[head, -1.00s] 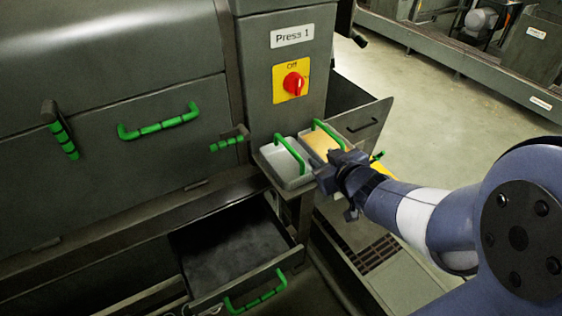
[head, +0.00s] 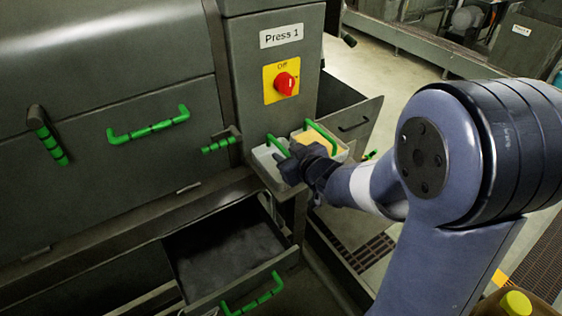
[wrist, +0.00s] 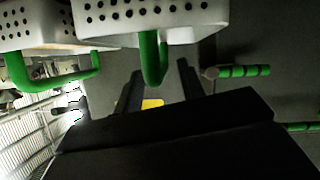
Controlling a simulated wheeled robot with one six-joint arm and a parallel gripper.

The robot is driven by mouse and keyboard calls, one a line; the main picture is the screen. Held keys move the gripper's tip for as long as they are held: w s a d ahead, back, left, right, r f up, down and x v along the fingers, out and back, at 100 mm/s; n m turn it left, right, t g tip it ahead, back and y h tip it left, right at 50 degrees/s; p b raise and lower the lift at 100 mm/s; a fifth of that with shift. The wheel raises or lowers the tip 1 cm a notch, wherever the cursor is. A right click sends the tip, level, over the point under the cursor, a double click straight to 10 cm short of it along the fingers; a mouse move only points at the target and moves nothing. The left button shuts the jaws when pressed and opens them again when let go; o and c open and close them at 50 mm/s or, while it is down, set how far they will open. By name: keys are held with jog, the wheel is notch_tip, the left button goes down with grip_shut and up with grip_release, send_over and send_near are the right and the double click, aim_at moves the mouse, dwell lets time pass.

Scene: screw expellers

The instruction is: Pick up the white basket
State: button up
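The white basket (head: 263,155) stands on a small ledge under the Press 1 panel, with its green handle (head: 278,145) raised. My gripper (head: 291,162) is at its right side and hides part of it. In the wrist view, the basket's perforated wall (wrist: 150,18) fills the top, and its green handle (wrist: 152,62) hangs into the gap between the fingers of my gripper (wrist: 159,72). The fingers are open and spaced apart around the handle's bar. I cannot tell whether either one touches it.
A second basket (head: 340,155) with yellow contents and a green handle stands close on the right. Below is an open drawer (head: 215,296) with dark contents. A red switch (head: 286,83) on a yellow plate is above. An open door (head: 352,122) stands behind the baskets.

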jog(key=shift+x, duration=1.15)
grip_shut()
jog(key=shift+r, duration=0.1)
